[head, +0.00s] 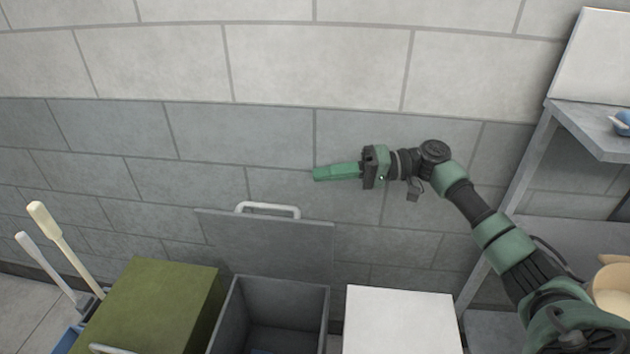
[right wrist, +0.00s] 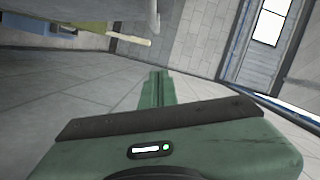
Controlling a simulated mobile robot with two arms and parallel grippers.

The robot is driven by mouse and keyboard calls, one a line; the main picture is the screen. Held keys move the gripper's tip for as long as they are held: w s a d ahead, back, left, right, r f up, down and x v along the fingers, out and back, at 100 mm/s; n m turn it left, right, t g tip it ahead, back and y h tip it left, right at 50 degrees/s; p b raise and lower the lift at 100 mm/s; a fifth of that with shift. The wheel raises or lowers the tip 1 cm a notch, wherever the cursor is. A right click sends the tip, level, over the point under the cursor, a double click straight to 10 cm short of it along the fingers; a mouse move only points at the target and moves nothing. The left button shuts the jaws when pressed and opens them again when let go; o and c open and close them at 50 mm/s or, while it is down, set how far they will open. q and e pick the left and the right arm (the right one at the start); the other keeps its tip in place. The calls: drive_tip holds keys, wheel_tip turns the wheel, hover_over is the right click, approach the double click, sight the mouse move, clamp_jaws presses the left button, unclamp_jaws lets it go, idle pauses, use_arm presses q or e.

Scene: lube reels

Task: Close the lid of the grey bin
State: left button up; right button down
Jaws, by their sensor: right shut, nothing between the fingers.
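The grey bin (head: 230,312) stands against the block wall in the head view, between a green bin and a white box. Its grey lid (head: 270,245) is open, standing up behind the bin with a white handle (head: 268,207) on its upper edge. The inside of the bin is visible, with something blue low down at the bottom. My right gripper (head: 318,174) is shut and empty, above and to the right of the lid's handle, apart from it, pointing left. Its green fingers also show together in the right wrist view (right wrist: 157,90). My left gripper is not in view.
A green-lidded bin (head: 150,300) stands left of the grey bin, and a white-topped box (head: 402,318) stands to its right. Two long handles (head: 62,245) lean at the far left. A grey shelf (head: 595,128) stands on the right, near my right arm. The wall is close behind.

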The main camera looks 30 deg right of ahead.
drive_tip(key=a+f+p, duration=0.2)
drive_tip(key=a+p, duration=0.3)
drive_tip(key=a, duration=0.4)
drive_tip(key=shift+a+f, duration=0.25)
drive_tip(key=shift+a, duration=0.15)
